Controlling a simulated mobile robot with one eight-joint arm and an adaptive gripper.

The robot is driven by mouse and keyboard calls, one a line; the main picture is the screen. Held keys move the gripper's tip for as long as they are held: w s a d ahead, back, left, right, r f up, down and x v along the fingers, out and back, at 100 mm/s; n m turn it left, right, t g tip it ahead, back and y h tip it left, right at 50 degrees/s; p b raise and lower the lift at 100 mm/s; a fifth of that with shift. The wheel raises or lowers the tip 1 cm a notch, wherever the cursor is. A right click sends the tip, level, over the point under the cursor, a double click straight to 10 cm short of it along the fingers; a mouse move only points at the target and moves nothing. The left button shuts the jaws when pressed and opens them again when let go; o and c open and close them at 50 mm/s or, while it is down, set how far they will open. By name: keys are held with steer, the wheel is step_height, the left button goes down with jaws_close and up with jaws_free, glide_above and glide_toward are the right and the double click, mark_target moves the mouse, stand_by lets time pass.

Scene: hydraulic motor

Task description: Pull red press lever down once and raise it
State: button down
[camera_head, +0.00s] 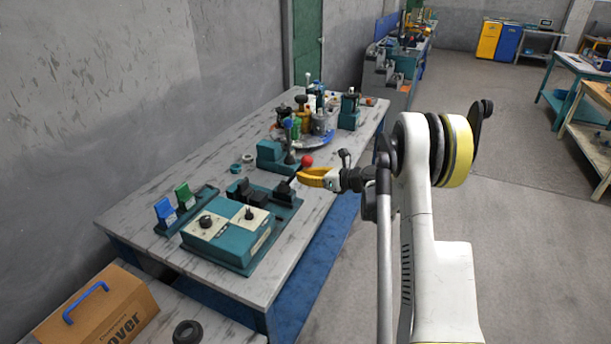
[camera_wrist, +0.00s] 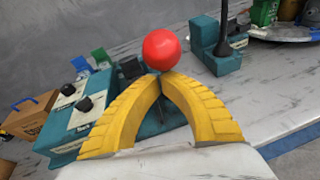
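The red ball knob of the press lever (camera_head: 306,160) tops a dark stem that leans up from a black and teal base on the workbench. In the wrist view the red knob (camera_wrist: 161,50) stands just above my yellow fingertips. My gripper (camera_head: 303,177) reaches in from the right, just under the knob. In the wrist view my gripper (camera_wrist: 161,74) has its two curved fingers drawn together at the tips around the stem just below the knob. The exact contact at the stem is partly hidden by the fingertips and the knob.
A teal control box (camera_head: 230,231) with two black knobs sits in front of the lever base. A teal block with an upright handle (camera_head: 277,156) stands behind it. A cluttered round tray (camera_head: 313,143) is further back. A cardboard box (camera_head: 97,308) stands at lower left.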

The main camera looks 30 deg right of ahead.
steer(key=w+a+r+g+h+p, duration=0.1)
steer(key=w+a+r+g+p, duration=0.1)
steer(key=w+a+r+p, duration=0.1)
steer(key=shift+w+a+h, duration=0.25)
steer(key=shift+w+h, duration=0.05)
steer(key=shift+w, duration=0.35)
stand_by(0.5)
